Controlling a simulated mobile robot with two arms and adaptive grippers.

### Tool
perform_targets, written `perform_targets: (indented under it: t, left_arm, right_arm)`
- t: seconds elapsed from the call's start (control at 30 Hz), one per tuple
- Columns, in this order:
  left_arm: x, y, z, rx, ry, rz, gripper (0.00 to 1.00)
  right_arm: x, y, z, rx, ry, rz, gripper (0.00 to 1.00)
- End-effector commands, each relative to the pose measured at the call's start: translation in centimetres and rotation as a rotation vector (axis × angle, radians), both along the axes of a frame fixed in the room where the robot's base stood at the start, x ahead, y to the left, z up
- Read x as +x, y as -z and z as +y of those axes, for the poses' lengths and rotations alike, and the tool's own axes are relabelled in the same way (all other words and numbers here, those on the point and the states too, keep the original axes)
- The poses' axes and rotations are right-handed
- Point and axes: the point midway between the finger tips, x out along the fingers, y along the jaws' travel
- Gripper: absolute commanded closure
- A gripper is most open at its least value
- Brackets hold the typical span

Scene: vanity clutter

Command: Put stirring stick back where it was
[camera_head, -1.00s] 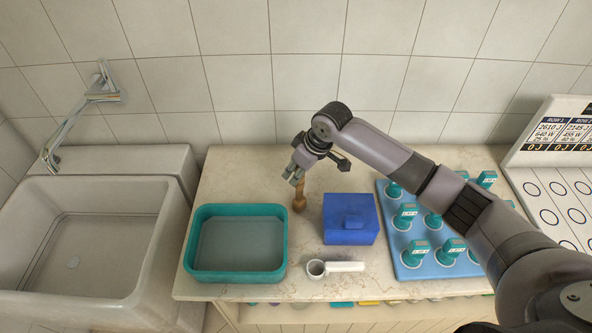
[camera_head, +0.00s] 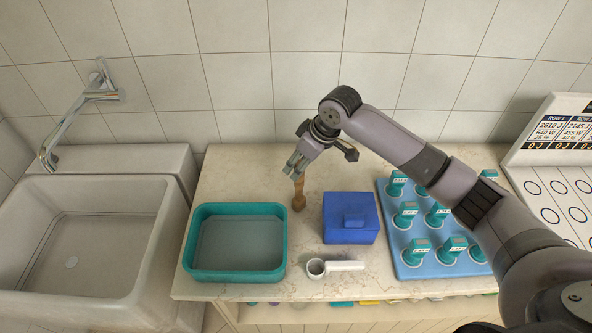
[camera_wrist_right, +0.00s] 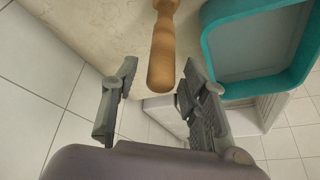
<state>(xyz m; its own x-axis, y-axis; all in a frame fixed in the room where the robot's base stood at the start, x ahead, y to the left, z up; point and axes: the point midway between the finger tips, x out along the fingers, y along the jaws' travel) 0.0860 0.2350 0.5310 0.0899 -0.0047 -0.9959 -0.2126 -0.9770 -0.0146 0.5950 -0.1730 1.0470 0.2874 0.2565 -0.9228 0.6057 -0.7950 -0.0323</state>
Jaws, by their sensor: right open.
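The stirring stick (camera_head: 298,195) is a brown wooden stick standing on the marble counter between the teal basin and the blue box. In the right wrist view, the stick (camera_wrist_right: 162,50) extends with its rounded end into the space between the fingers. My right gripper (camera_head: 291,171) is by the top of the stick in the head view. Its fingers (camera_wrist_right: 157,78) are apart on both sides of the stick's end and do not appear to grip it. My left gripper is not in view.
A teal basin (camera_head: 186,245) stands left of the stick and a blue lidded box (camera_head: 350,225) right of it. A white scoop (camera_head: 340,266) lies in front. A blue rack (camera_head: 410,268) holds several teal-capped bottles. A sink (camera_head: 20,255) is at far left.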

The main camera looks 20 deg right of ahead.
Motion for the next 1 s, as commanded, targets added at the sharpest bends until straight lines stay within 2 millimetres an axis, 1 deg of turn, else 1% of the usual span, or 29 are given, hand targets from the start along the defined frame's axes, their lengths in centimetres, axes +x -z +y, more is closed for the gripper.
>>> perform_targets:
  t: [0.03,0.2,0.3,0.4,0.57,1.0]
  left_arm:
    - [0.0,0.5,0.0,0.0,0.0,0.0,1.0]
    - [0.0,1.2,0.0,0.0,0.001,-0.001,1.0]
    - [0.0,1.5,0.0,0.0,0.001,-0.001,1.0]
    - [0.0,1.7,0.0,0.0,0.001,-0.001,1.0]
    - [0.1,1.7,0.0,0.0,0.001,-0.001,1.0]
    - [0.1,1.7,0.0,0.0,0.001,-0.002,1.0]
  right_arm:
    - [-0.2,-1.0,-0.4,0.001,-0.001,-0.006,0.59]
    - [-1.3,-4.3,-1.3,-0.001,-0.001,-0.005,0.59]
    - [-1.7,-5.9,-1.7,0.0,0.001,-0.003,0.59]
    - [-2.1,-6.9,-1.9,0.0,0.0,-0.002,0.59]
    - [-2.4,-7.7,-2.1,0.0,0.0,0.0,0.59]
    - [-2.4,-7.7,-2.1,0.0,0.0,0.0,0.59]
